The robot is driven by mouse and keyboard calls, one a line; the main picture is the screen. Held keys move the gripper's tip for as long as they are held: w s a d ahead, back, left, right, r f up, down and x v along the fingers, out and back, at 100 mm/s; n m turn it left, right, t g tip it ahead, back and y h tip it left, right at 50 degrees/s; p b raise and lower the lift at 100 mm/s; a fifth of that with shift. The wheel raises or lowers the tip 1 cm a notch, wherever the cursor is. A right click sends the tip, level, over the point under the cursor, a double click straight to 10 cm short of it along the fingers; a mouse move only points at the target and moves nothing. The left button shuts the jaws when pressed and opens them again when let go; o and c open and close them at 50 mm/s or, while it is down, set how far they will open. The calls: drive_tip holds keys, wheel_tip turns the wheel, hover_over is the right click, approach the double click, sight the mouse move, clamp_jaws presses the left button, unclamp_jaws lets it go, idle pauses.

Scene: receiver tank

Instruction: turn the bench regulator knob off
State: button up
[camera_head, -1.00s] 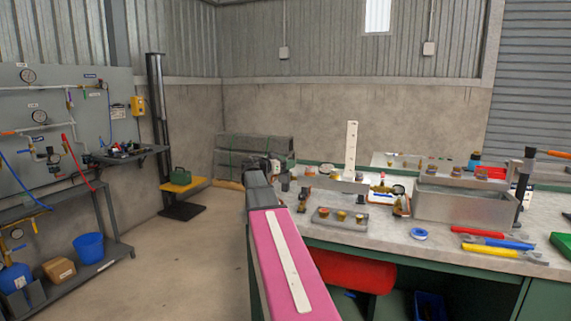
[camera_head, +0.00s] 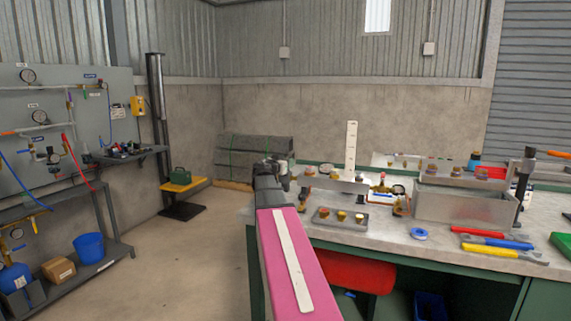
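My pink and grey arm reaches forward along the left end of the workbench (camera_head: 440,248). My gripper (camera_head: 276,164) is at its far end, small and dark, near the bench's back left corner. Its fingers are too small and overlapped by the arm to tell open from shut. On the bench, right of my gripper, a small brass assembly with a red top (camera_head: 382,177) stands beside a round gauge (camera_head: 398,190). It may be the bench regulator; its knob's position is not readable. My gripper is apart from it.
A tray with brass fittings (camera_head: 325,222), an upright white perforated strip (camera_head: 351,148) and a grey metal basin (camera_head: 455,208) are on the bench. Pliers and tape lie at the front right. Floor left of the bench is clear; a gauge panel (camera_head: 60,110) stands far left.

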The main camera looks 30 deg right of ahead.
drive_tip(key=o, duration=0.9)
drive_tip(key=v, duration=1)
drive_tip(key=shift+s+a, duration=0.3)
